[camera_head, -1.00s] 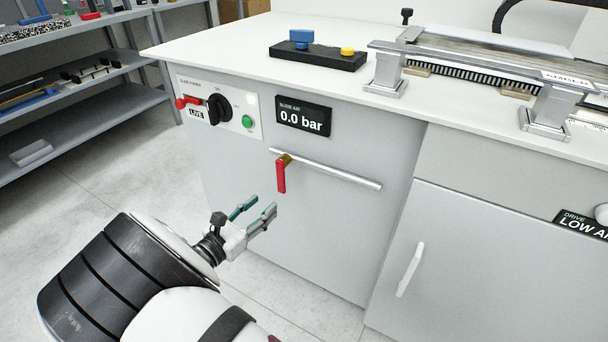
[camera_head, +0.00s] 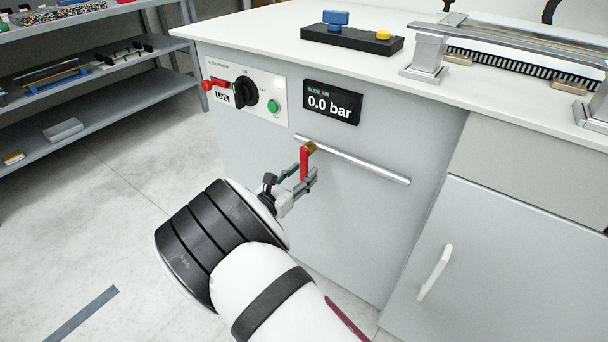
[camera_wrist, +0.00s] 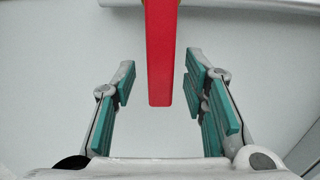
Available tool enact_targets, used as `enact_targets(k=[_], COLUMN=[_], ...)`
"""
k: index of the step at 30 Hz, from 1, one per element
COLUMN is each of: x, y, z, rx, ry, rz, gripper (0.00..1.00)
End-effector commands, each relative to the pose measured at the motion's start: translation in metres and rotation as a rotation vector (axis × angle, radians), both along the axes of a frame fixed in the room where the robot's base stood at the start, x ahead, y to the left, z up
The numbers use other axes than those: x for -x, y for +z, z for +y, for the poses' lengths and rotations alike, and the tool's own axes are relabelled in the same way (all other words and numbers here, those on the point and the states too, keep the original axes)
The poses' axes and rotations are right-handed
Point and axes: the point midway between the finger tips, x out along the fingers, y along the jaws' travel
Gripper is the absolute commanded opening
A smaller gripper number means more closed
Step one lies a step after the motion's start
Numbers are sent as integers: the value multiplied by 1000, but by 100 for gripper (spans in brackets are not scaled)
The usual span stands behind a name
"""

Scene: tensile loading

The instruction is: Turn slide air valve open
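The slide air valve has a red lever (camera_head: 304,163) hanging straight down from a brass body (camera_head: 310,147) on a horizontal metal pipe (camera_head: 365,169) across the cabinet front. The display (camera_head: 332,103) above it reads 0.0 bar. My gripper (camera_head: 301,177) is at the lever's lower part. In the wrist view my gripper (camera_wrist: 163,100) is open, with teal pads standing apart on both sides. The red lever (camera_wrist: 161,55) comes down between them from the top, with a gap on each side. The valve body is out of the wrist view.
Left of the display is a panel (camera_head: 266,79) with a red lever, a black rotary knob (camera_head: 246,92) and a green button (camera_head: 273,106). A white door handle (camera_head: 435,272) stands out at the lower right. The white worktop (camera_head: 270,30) overhangs above.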

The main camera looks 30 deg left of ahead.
Motion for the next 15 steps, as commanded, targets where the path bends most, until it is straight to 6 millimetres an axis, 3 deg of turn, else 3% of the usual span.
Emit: enact_targets(k=[5,14,15], x=[-12,-14,-14], y=[0,0,0], z=[-1,-1,-1], rx=[0,1,1], ry=[-1,-1,-1], rz=[-1,-1,0], gripper=[40,40,31])
